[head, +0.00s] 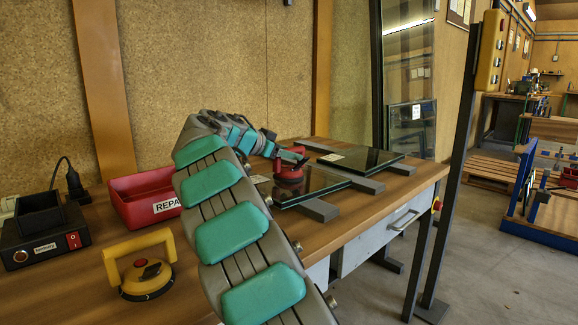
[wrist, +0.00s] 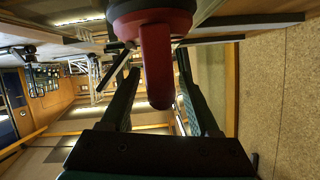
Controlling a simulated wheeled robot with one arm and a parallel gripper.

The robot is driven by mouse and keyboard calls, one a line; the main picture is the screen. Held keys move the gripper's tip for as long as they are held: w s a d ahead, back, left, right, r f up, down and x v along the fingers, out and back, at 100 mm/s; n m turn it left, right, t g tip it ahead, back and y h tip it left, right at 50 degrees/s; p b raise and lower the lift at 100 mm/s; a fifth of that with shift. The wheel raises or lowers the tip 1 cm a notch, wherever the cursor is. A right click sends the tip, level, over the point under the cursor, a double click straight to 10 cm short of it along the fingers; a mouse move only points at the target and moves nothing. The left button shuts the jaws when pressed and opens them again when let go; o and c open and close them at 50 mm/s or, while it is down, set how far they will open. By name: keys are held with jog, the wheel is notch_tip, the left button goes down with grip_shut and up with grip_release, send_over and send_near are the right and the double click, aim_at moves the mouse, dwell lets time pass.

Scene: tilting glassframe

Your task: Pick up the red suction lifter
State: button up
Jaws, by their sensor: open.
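The red suction lifter (head: 290,172) sits on a dark glass panel on the workbench in the head view. In the wrist view its red handle (wrist: 157,65) points down the picture from the round base at the top. My gripper (head: 287,153) is at the lifter in the head view, partly covering it. In the wrist view my gripper (wrist: 157,75) is open, with one finger on each side of the handle. Gaps show between the fingers and the handle. I cannot tell the exact fingertip depth.
A yellow suction lifter (head: 141,266) stands at the bench's front left. A red REPAIR bin (head: 146,196) and a black box with a red switch (head: 44,243) are behind it. Another glass panel (head: 362,158) lies on dark bars to the right. A dark post (head: 458,165) rises beside the bench.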

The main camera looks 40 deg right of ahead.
jog(key=shift+w+d+f, duration=0.1)
jog(key=shift+d+f, duration=0.05)
jog(key=shift+d, duration=0.2)
grip_shut()
dwell(1.2)
